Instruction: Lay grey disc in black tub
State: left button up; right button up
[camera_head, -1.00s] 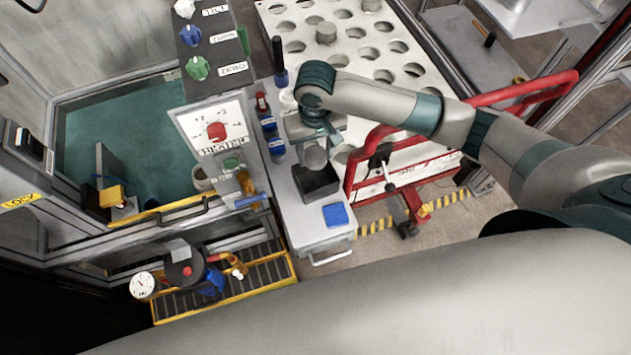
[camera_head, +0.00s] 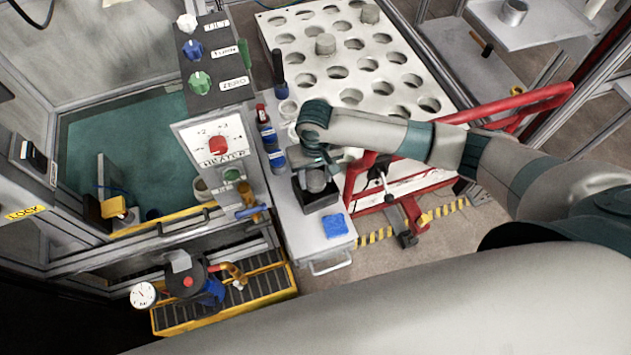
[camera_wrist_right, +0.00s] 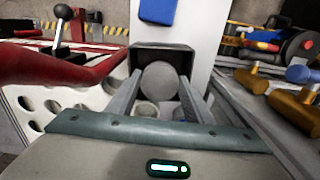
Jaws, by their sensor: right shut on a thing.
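My right gripper (camera_head: 316,168) points down over the black tub (camera_head: 320,203) and is shut on the grey disc (camera_head: 317,181). In the head view the disc appears within the tub's opening, its lower edge below the rim line. In the right wrist view the disc (camera_wrist_right: 160,82) sits between the two fingers, against the dark inside of the tub (camera_wrist_right: 162,50). I cannot tell whether the disc touches the tub's floor. My left gripper is in neither view.
The tub stands on a narrow light bench (camera_head: 300,228) with a blue pad (camera_head: 335,226) in front. Blue-labelled bottles (camera_head: 271,145) stand left of the gripper. A red rail (camera_head: 357,180) and a white perforated rack (camera_head: 350,65) lie right and behind. A heater panel (camera_head: 215,140) rises at left.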

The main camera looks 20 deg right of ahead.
aim_at(315, 179)
jog(key=shift+f, duration=1.65)
jog(key=shift+f+p, duration=0.3)
jog(key=shift+f, duration=0.3)
jog(key=o, duration=0.7)
jog(key=shift+r, duration=0.1)
notch_tip(315, 179, up, 13)
jog(key=shift+b, duration=0.7)
